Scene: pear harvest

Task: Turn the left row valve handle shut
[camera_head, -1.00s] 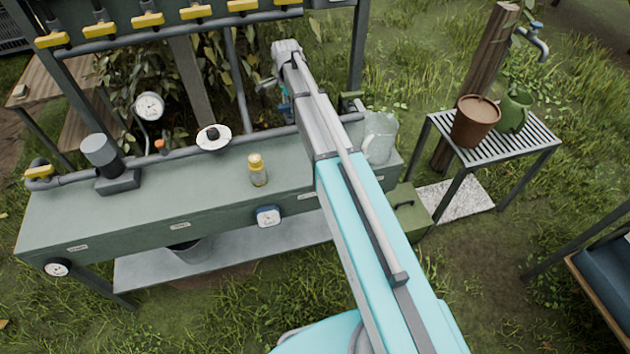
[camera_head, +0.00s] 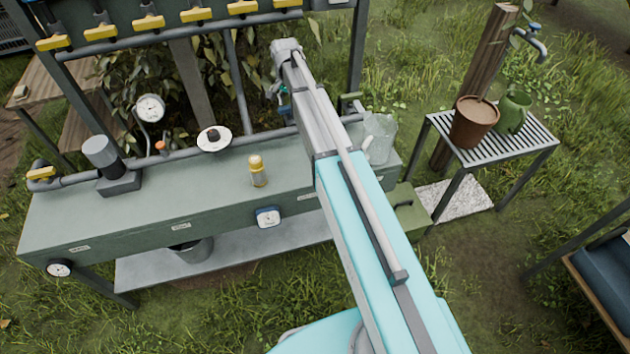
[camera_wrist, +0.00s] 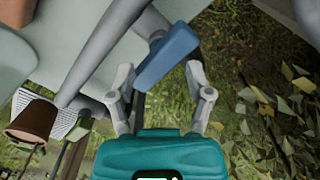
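A blue lever handle (camera_wrist: 168,55) on a grey pipe shows in the wrist view, between and just beyond my fingertips. My gripper (camera_wrist: 160,72) has its two grey fingers spread apart, one on each side of the handle; I cannot tell whether either touches it. In the head view my gripper (camera_head: 284,100) is mostly hidden behind my arm, near the pipe behind the bench. Several yellow valve handles (camera_head: 148,22) sit along the upper pipe, and another yellow handle (camera_head: 40,173) is at the lower pipe's left end. Which handle is the left row valve is not clear.
The green bench (camera_head: 215,180) carries a yellow-capped bottle (camera_head: 257,171), and a clear jug (camera_head: 380,135) stands at its right end. A pressure gauge (camera_head: 150,108) stands behind the bench. A slatted table (camera_head: 530,138) with a brown pot (camera_head: 473,121) is at right.

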